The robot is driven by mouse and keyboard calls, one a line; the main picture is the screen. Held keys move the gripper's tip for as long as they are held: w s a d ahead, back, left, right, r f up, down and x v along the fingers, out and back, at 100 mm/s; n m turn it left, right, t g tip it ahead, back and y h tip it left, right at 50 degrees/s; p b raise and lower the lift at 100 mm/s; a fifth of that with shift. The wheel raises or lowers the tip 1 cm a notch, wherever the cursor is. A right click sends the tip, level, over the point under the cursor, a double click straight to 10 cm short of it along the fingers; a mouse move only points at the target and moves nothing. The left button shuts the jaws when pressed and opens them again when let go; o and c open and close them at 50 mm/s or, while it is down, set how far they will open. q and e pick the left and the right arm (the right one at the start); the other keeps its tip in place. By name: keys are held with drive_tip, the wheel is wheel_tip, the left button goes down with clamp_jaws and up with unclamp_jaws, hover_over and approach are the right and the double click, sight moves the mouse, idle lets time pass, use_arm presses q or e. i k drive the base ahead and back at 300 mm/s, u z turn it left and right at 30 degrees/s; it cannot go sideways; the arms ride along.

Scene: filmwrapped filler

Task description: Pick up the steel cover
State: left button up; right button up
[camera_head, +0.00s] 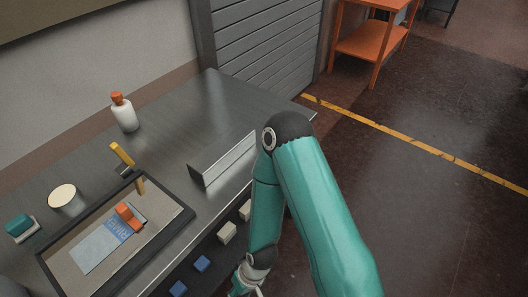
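A long, low silvery piece with a dark left end (222,160), which looks like the steel cover, rests on the right part of the grey metal bench (190,110). My teal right arm rises from the bottom right, bends beside the bench's front edge and hangs down again. My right gripper (248,288) is at the bottom edge, low in front of the bench and well apart from the cover. It is mostly cut off, so its opening cannot be told. My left gripper is not in view.
A dark-rimmed tray (186,216) holds a printed sheet and an orange item. A white bottle (124,117), a yellow-handled tool (122,154), a round tin (65,198) and a teal block (19,226) stand around it. Small blocks line the bench front. An orange cart (366,42) stands behind.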

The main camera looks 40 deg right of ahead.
sight(208, 164)
drive_tip(key=u, duration=0.7)
drive_tip(key=i, duration=0.1)
drive_tip(key=z, duration=1.4)
drive_tip(key=k, duration=0.95)
drive_tip(key=z, duration=0.2)
drive_tip(key=i, duration=0.95)
drive_tip(key=u, duration=0.25)
drive_tip(key=k, duration=0.85)
drive_tip(key=z, duration=0.2)
drive_tip(key=i, duration=0.7)
